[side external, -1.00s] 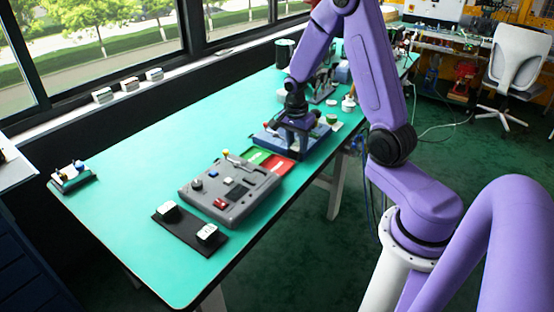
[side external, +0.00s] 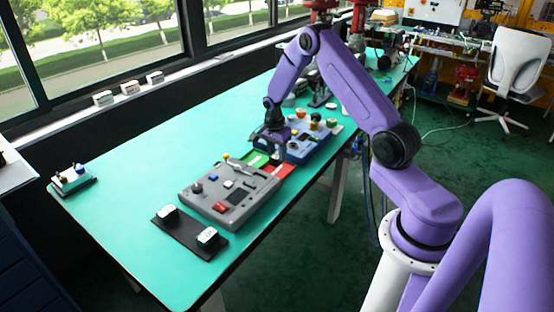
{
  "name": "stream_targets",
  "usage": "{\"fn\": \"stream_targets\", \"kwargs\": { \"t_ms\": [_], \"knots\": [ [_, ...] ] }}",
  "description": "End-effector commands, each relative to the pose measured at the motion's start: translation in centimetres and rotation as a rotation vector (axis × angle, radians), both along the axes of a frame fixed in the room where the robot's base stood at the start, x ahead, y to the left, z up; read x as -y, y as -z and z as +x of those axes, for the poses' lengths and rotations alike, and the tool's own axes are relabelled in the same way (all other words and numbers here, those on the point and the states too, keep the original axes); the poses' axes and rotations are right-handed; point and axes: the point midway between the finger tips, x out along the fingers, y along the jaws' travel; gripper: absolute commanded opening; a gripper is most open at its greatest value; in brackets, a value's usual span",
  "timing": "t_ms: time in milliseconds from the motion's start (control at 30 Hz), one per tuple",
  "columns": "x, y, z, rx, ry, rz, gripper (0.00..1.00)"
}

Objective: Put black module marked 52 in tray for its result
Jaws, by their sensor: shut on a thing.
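My gripper (side external: 277,157) points down over the far edge of the trays, beside the blue panel. It is shut on a small dark thing, apparently the black module; its mark cannot be read and the fingers mostly hide it. The green tray (side external: 256,159) lies just left of the gripper and the red tray (side external: 280,171) just below it in the picture. I cannot tell whether the held thing touches either tray.
The blue panel (side external: 318,150) with coloured knobs stands right of the trays. A grey control box (side external: 250,208) stands in front. A black mat (side external: 187,232) holds two white-topped blocks (side external: 167,213). A small stand (side external: 73,181) is at far left. The left tabletop is clear.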

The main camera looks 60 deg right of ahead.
Motion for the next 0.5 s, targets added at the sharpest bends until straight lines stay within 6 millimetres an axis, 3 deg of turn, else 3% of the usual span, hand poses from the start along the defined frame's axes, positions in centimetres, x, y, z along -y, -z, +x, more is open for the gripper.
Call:
{"fn": "stream_targets", "kwargs": {
  "t_ms": [200,500],
  "knots": [
    [0.0,2.7,0.1,-0.001,-0.002,0.000,0.04],
    [0.0,3.1,0.1,0.001,0.000,0.000,0.04]
  ]
}}
